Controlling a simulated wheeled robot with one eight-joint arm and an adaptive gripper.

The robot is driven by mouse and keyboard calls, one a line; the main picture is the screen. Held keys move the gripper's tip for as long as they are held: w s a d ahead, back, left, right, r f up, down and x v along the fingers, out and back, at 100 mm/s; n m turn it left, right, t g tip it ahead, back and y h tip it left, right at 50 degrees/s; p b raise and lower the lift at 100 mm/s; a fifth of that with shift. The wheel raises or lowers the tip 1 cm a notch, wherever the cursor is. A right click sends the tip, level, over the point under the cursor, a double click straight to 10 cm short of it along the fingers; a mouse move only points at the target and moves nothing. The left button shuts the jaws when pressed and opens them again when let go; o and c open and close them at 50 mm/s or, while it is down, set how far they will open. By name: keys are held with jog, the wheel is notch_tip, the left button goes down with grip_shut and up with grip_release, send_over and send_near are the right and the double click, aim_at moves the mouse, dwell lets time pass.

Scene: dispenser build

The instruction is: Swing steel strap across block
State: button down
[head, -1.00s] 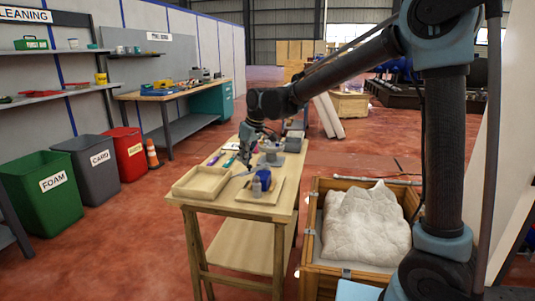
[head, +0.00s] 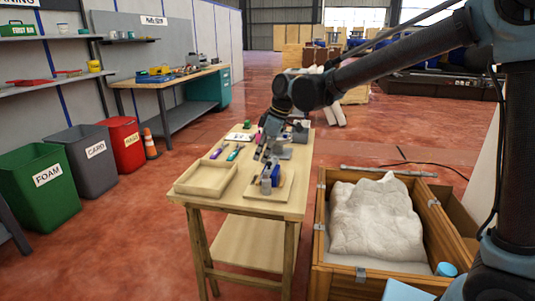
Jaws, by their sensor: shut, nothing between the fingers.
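My gripper (head: 261,156) points down over the small wooden table (head: 263,206), just above and behind a blue piece (head: 276,174) on a light board. It is shut and looks empty. The blue piece may be part of the block, but it is too small to tell. A small grey bottle-like piece (head: 266,186) stands in front of it. I cannot make out the steel strap or its angle; my gripper and arm hide part of this area.
A shallow wooden tray (head: 188,189) sits at the table's left. Purple (head: 217,154) and teal (head: 233,153) tools lie behind it. A grey fixture (head: 282,152) stands behind the board. A wooden crate with a white padded filling (head: 375,222) stands right of the table.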

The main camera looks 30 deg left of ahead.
jog(key=shift+d, duration=0.1)
dwell(0.3)
notch_tip(320, 180, up, 10)
jog(key=w+d+m+t, duration=0.1)
jog(key=w+d+m, duration=0.1)
jog(key=w+d, duration=0.5)
jog(key=w+d+m, duration=0.3)
jog(key=w+d, duration=0.2)
jog(key=d, duration=0.5)
jog(key=w+d+f+m+t, duration=0.1)
jog(key=w+d+m, duration=0.15)
jog(key=d, duration=0.75)
jog(key=w+d+f+m+t, duration=0.1)
jog(key=d+f+m, duration=0.15)
jog(key=d, duration=0.65)
jog(key=s+d+f+m+h, duration=0.1)
jog(key=d+f+m, duration=0.2)
jog(key=d, duration=0.5)
jog(key=s+d+f+m+h, duration=0.1)
jog(key=s+d+f+m, duration=0.1)
jog(key=d, duration=0.7)
jog(key=s+d+f+m+h, duration=0.1)
jog(key=s+d+f+m, duration=0.6)
jog(key=s+d+f, duration=0.3)
jog(key=d+f, duration=0.1)
jog(key=d, duration=0.2)
jog(key=shift+d+f+t+h, duration=0.2)
jog(key=shift+f+t+h, duration=0.1)
jog(key=shift+f+t, duration=0.1)
